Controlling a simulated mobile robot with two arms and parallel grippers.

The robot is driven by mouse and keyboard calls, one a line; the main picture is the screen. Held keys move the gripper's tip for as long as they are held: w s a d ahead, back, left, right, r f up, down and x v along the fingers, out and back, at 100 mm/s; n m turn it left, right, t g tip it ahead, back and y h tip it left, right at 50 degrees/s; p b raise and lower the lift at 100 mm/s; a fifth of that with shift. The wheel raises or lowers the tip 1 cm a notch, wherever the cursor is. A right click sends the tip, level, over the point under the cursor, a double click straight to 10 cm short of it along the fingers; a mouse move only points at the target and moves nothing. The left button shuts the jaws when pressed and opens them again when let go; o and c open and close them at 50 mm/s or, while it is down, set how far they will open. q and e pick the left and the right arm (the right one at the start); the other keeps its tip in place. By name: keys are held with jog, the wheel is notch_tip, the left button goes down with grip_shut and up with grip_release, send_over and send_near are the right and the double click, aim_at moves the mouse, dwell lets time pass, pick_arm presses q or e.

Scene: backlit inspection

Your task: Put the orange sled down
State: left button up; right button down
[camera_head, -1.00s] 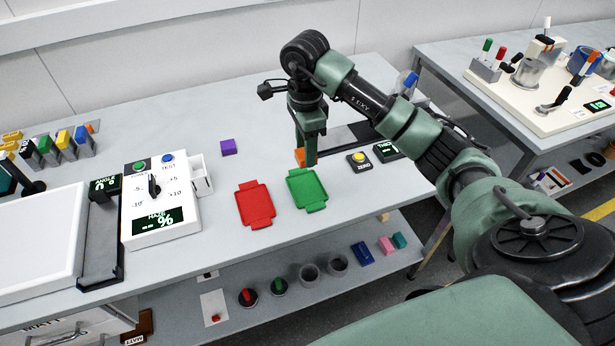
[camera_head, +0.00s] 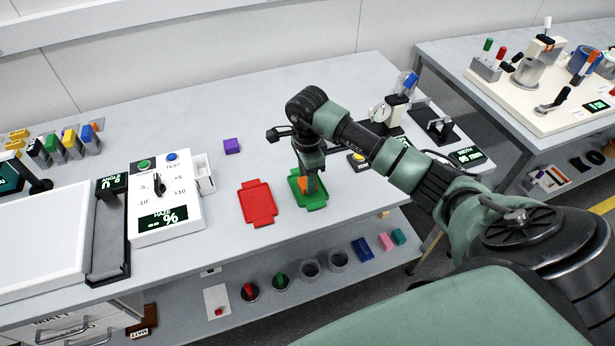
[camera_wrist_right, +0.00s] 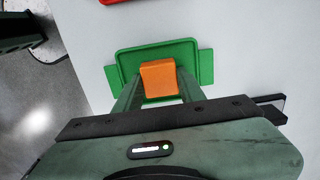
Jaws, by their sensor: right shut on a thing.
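The orange sled (camera_wrist_right: 159,79) is a small orange block between the fingers of my right gripper (camera_wrist_right: 158,92). In the head view the right gripper (camera_head: 309,188) points down over the green tray (camera_head: 316,204), and a bit of the orange sled (camera_head: 303,183) shows beside the fingers. In the right wrist view the sled lies within the outline of the green tray (camera_wrist_right: 205,66). I cannot tell whether it touches the tray floor. My left gripper is not in view.
A red tray (camera_head: 258,203) lies just left of the green one. A purple block (camera_head: 232,146) stands behind. A white haze meter (camera_head: 166,212) is at the left. Gauges (camera_head: 381,112) stand behind my right arm. Bare table lies around the trays.

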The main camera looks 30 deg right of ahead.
jog(key=shift+f, duration=0.15)
jog(key=c, duration=0.9)
grip_release()
jog(key=shift+o, duration=0.2)
jog(key=shift+r, duration=0.6)
notch_tip(320, 180, up, 11)
jog(key=b, duration=0.3)
jog(key=shift+r, duration=0.1)
